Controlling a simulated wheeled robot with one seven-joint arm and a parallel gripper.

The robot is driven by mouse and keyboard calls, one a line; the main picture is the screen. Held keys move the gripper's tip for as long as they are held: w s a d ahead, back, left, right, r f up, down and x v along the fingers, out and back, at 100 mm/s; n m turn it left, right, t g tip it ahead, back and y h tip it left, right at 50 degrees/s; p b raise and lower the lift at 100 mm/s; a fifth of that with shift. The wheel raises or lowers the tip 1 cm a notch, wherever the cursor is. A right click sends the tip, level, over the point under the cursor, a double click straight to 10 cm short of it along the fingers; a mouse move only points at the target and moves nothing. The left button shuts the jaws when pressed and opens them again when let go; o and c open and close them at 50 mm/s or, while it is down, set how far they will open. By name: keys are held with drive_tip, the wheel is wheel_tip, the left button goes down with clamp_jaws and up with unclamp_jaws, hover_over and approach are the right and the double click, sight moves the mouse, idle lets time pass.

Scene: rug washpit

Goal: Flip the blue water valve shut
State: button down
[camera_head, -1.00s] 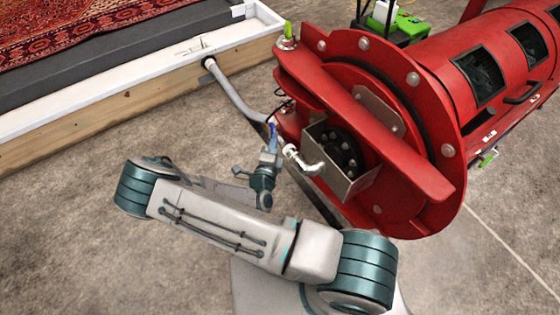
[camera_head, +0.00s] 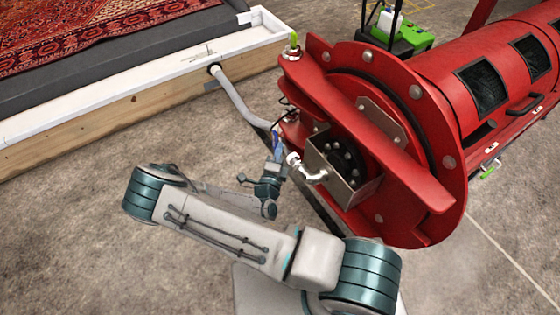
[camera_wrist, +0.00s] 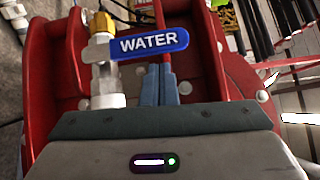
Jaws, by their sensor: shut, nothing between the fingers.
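The blue water valve handle (camera_wrist: 150,44), lettered WATER, lies nearly level across the wrist view. Its left end meets a pale valve body with a brass fitting (camera_wrist: 103,24). My gripper (camera_wrist: 161,70) is shut and empty. Its fingertips are close to the handle's lower edge, right of the valve body; I cannot tell whether they touch it. In the head view my gripper (camera_head: 277,143) is small, at the left side of the red machine. A bit of blue shows there, but I cannot tell handle from fingers.
The red drum machine (camera_head: 400,150) fills the right, with a metal box and white elbow pipe (camera_head: 307,171) near my gripper. A grey pipe (camera_head: 240,105) runs to the wood-sided washpit (camera_head: 130,108). Bare floor lies at left.

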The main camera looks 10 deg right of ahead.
drive_tip(key=s+d+r+b+v, duration=0.1)
drive_tip(key=d+v, duration=0.1)
drive_tip(key=v, duration=1)
drive_tip(key=shift+b, duration=0.3)
drive_tip(key=shift+r, duration=0.1)
